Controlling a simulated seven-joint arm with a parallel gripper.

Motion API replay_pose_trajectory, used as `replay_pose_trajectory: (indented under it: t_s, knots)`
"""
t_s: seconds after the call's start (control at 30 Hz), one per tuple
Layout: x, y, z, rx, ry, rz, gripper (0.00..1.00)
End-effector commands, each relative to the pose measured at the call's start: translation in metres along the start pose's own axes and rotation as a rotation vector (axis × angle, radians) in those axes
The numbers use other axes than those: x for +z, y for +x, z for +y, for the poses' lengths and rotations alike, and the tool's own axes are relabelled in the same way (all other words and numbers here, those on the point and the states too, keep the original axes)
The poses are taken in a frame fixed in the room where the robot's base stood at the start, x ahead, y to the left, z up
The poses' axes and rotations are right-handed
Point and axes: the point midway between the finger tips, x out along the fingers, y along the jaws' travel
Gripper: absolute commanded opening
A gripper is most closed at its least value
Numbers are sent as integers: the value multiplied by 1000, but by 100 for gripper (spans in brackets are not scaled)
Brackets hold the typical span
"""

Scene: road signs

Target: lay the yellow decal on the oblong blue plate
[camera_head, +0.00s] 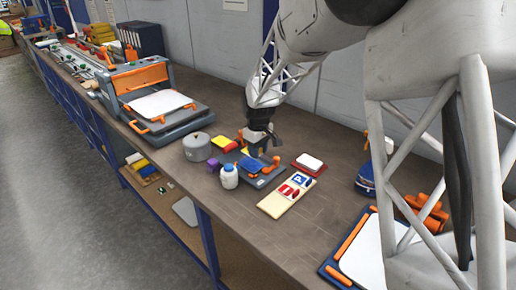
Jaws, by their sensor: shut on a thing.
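My gripper (261,147) points down just above the grey fixture in the middle of the bench. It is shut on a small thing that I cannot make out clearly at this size. An oblong blue plate (250,164) lies on the grey fixture (262,180), which has orange clamps at its edges. My gripper hangs just above and behind the plate; I cannot tell whether they touch. A pale decal sheet (270,206) with blue and red decals lies in front and to the right. I cannot pick out the yellow decal with certainty.
A grey round pot (197,147), a white bottle (229,177) and a purple block (213,164) stand left of the fixture. Yellow and red pads (222,142) lie behind. A red tray with a white plate (309,162) is to the right. A large orange-and-grey press (160,107) stands farther left.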

Motion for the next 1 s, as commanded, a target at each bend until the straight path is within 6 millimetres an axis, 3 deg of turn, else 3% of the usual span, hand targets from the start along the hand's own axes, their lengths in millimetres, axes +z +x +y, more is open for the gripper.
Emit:
replay_pose_trajectory:
  t_s: [0.6, 1.0]
  knots:
    - [0, 41, 0, 0, 0, -1, 13]
    - [0, 53, 0, 1, 0, 1, 13]
